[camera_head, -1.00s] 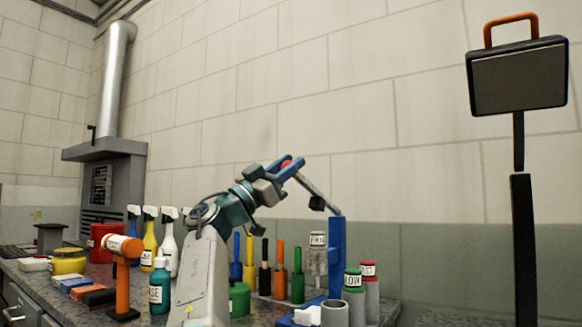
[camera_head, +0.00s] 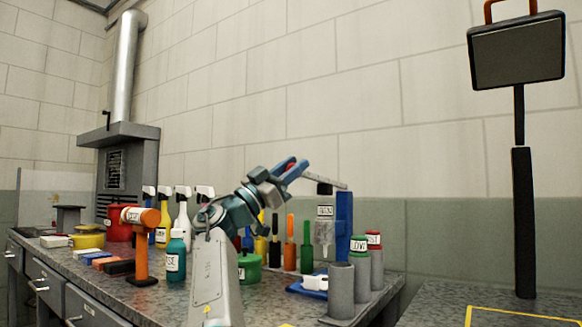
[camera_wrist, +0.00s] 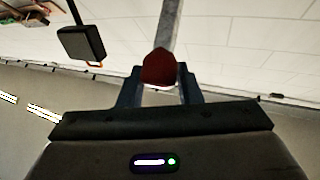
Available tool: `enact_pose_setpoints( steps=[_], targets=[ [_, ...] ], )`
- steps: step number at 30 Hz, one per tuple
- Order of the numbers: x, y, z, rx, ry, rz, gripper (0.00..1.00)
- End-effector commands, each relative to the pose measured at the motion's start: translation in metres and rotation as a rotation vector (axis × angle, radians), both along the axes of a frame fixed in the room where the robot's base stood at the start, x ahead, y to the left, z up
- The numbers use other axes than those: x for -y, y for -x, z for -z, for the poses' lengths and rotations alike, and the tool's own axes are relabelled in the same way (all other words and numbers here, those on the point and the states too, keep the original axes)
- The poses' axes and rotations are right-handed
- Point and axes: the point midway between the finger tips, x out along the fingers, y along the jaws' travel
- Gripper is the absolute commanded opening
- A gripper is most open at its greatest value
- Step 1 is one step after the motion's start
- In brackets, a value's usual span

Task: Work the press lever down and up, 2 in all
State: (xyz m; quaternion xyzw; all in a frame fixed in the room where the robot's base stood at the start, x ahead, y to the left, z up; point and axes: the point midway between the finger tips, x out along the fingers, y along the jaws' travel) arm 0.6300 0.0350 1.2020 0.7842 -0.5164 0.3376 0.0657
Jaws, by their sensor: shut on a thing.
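The press stands on the workbench as a blue upright post (camera_head: 343,222) with a grey lever bar (camera_head: 328,180) pivoted at its top. The lever slopes gently up to the left, toward a red knob (camera_head: 290,160) at its free end. A black ram piece hangs under the bar, above a clear labelled cylinder (camera_head: 324,236). My gripper (camera_head: 296,169) is shut on the lever's red knob. In the wrist view the knob (camera_wrist: 158,68) sits between the two blue fingers of my gripper (camera_wrist: 158,80), with the bar running away behind it.
Grey tubes with green and red caps (camera_head: 359,243) stand right of the press. Several coloured-handled tools (camera_head: 290,244) and spray bottles (camera_head: 183,222) stand behind my arm. An orange hammer-like tool (camera_head: 141,240) stands at left. A dark panel on a post (camera_head: 517,52) rises at right.

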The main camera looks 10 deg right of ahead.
Motion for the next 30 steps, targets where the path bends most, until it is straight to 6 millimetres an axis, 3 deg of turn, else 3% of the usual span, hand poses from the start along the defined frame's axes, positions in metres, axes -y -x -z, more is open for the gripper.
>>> enact_pose_setpoints(
  steps=[2,3,5,17,30],
  targets=[
    [0.004,-0.002,0.004,-0.007,-0.009,0.005,0.0],
    [0.004,-0.002,0.004,-0.006,-0.01,0.004,0.37],
    [0.003,-0.002,0.003,-0.005,-0.009,0.003,0.5],
    [-0.012,0.002,0.009,-0.002,-0.003,-0.01,0.5],
    [-0.082,0.024,0.065,-0.003,-0.004,-0.009,0.5]
  ],
)
